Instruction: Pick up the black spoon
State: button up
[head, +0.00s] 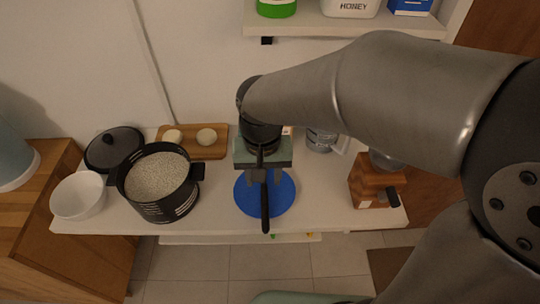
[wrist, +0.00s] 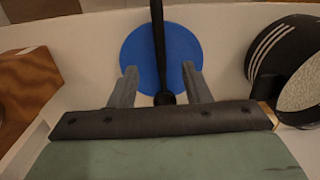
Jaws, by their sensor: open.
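The black spoon (head: 265,208) lies over a round blue plate (head: 285,192) on the white table, its long dark handle pointing toward the front edge. My gripper (head: 264,178) is above the plate, fingers pointing down, with the spoon between them. In the wrist view the spoon (wrist: 159,50) runs between the two grey fingers of my gripper (wrist: 160,82), with a gap on each side. The fingers are open and not closed on it. The blue plate (wrist: 135,48) shows behind the fingers.
A black pot of pale grains (head: 157,178), a white bowl (head: 78,196) and a dark lid (head: 113,150) stand at the left. A wooden board (head: 205,150) with two pale round items lies behind. A wooden grinder (head: 370,185) and a glass jar (head: 320,140) are at the right.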

send_over(265, 206)
jog(key=f, duration=0.6)
jog(key=shift+w+a+f, duration=0.1)
jog(key=shift+w+f, duration=0.1)
jog(key=shift+w, duration=0.05)
jog(key=shift+s+f+p, duration=0.2)
jog(key=shift+f+p, duration=0.4)
jog(key=shift+f, duration=2.05)
grip_shut()
